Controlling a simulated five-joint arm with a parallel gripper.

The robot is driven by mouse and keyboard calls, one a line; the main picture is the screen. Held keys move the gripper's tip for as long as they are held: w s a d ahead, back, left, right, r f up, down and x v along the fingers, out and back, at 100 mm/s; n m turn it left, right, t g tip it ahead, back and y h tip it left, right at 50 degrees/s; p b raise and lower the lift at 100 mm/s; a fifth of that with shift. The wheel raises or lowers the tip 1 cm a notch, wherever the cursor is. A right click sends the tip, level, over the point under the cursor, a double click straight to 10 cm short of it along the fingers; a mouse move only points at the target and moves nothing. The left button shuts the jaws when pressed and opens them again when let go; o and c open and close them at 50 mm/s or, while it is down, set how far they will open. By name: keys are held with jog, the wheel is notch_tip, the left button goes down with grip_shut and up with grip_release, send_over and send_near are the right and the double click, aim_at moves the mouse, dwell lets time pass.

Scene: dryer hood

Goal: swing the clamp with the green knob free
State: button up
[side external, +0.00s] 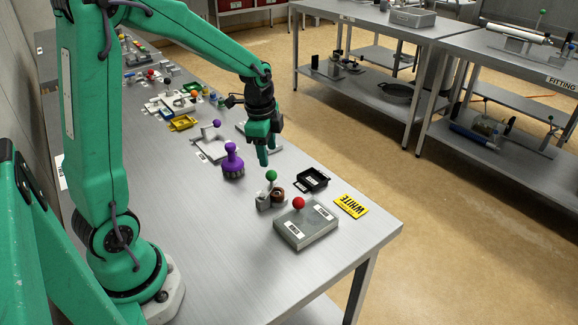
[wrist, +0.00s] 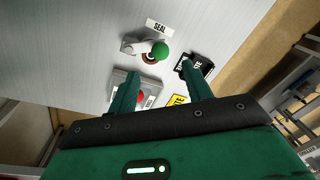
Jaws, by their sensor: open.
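The green knob (side external: 271,175) tops a small grey clamp (side external: 263,200) on the steel bench. A round brown part (side external: 278,194) sits right beside the clamp. In the wrist view the green knob (wrist: 161,51) lies ahead of the fingertips, at the end of the clamp's light arm (wrist: 135,47), and partly covers the brown part (wrist: 149,57). My gripper (side external: 266,158) hangs just above and behind the knob in the side view, apart from it. In the wrist view its two fingers (wrist: 159,72) are spread with nothing held between them.
A purple knobbed brush (side external: 232,162) stands to the left. A SEAL label (wrist: 159,26) lies beyond the clamp. Bare bench lies toward the front left.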

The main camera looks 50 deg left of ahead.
jog(key=shift+w+a+f+m+g+h, duration=0.1)
jog(key=shift+w+a+m+g+h, duration=0.05)
jog(key=shift+w+m+g, duration=0.4)
jog(key=shift+w+a+m+g+h, duration=0.15)
jog(key=shift+w+m+g, duration=0.3)
jog(key=shift+m, duration=0.1)
jog(key=shift+w+a+m+g, duration=0.15)
jog(key=shift+w+m+g, duration=0.35)
jog(key=shift+m+g, duration=0.35)
jog(key=shift+x, duration=3.85)
jog(key=shift+c, duration=0.4)
grip_shut()
